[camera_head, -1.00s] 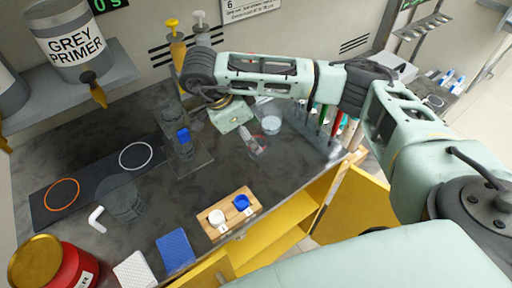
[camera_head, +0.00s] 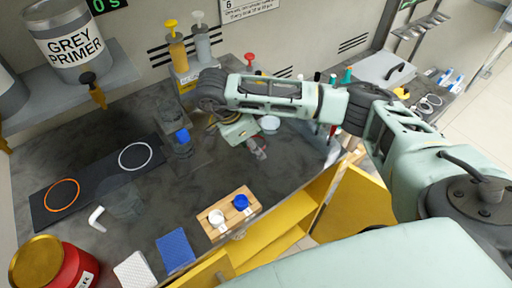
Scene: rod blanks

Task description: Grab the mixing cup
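A small clear cup (camera_head: 269,124), which looks like the mixing cup, stands on the dark bench behind and just right of my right gripper. A larger clear vessel (camera_head: 124,204) stands at the left beside a white bent handle (camera_head: 97,219); I cannot tell for certain which one is the mixing cup. My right gripper (camera_head: 260,151) hangs low over the bench, close in front of the small cup. Its fingers are small and partly hidden by its own body, so I cannot tell whether they are open. My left gripper is not in view.
A wooden block (camera_head: 229,214) with a white and a blue cap sits at the front. A blue-capped bottle (camera_head: 183,143) stands left of my gripper. Pump bottles (camera_head: 177,55) stand behind. A dark plate with two rings (camera_head: 99,180) lies at left. An open yellow cabinet (camera_head: 357,216) is below.

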